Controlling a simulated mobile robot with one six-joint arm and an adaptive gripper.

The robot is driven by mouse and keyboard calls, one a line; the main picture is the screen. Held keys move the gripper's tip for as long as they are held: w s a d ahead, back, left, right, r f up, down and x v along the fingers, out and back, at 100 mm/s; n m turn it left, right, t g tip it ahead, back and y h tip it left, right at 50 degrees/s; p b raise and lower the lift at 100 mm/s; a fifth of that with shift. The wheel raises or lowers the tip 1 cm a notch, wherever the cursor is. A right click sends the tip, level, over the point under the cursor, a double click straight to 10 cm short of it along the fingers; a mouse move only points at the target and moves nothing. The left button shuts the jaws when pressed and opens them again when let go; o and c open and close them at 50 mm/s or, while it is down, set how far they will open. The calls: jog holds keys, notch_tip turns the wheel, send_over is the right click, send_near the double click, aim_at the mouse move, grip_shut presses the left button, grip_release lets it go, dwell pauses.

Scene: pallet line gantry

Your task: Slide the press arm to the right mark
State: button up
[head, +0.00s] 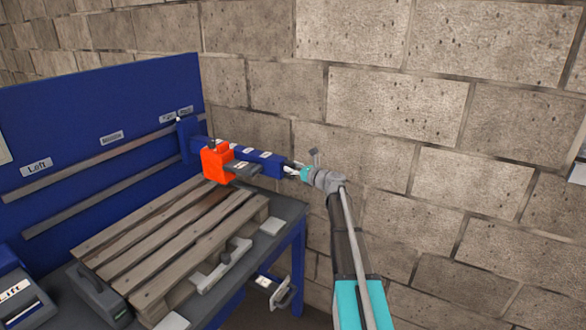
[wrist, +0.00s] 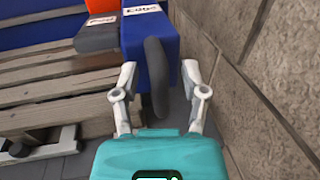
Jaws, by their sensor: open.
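The blue press arm (head: 255,156) juts out from the blue back panel over the pallet, with an orange block (head: 216,163) on it. It also shows in the wrist view (wrist: 139,48). Its carriage (head: 186,140) sits on the rails at the panel's right end, close to the rightmost label (head: 176,113), which is partly hidden and hard to read. A dark curved handle (wrist: 155,62) hangs at the press arm's outer end. My gripper (head: 294,170) is open at that end, with the handle between its fingers in the wrist view (wrist: 158,78). Contact cannot be told.
The panel also has a Left label (head: 36,167) and a middle label (head: 111,137) above grey rails (head: 90,187). A wooden pallet (head: 150,250) lies on the table below. A block wall (head: 450,150) stands close on the right of my gripper.

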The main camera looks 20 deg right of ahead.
jog(key=v, duration=1.2)
dwell(0.6)
jog(key=s+a+f+n+g+p, duration=0.1)
jog(key=s+a+f+n+g, duration=0.2)
jog(key=a+n, duration=0.3)
jog(key=s+a+f+n+g+p, duration=0.1)
jog(key=s+a+f+n+g, duration=0.2)
jog(key=a+n, duration=0.35)
jog(key=s+a+f+n+g, duration=0.3)
jog(key=s+a+g, duration=0.1)
jog(key=a, duration=0.5)
jog(key=s+a+f+n+g+h, duration=0.1)
jog(key=s+a+n+g+h, duration=0.1)
jog(key=s+n, duration=0.3)
jog(key=s+a+f+n+g+h+p, duration=0.1)
jog(key=s+a+f+n+g+h, duration=0.1)
jog(key=s+n, duration=0.3)
jog(key=s+a+f+n+g+h+p, duration=0.1)
jog(key=s+a+f+n+g+h, duration=0.1)
jog(key=s+n+h, duration=0.2)
jog(key=s+n, duration=0.1)
jog(key=s, duration=0.1)
jog(key=shift+s, duration=0.3)
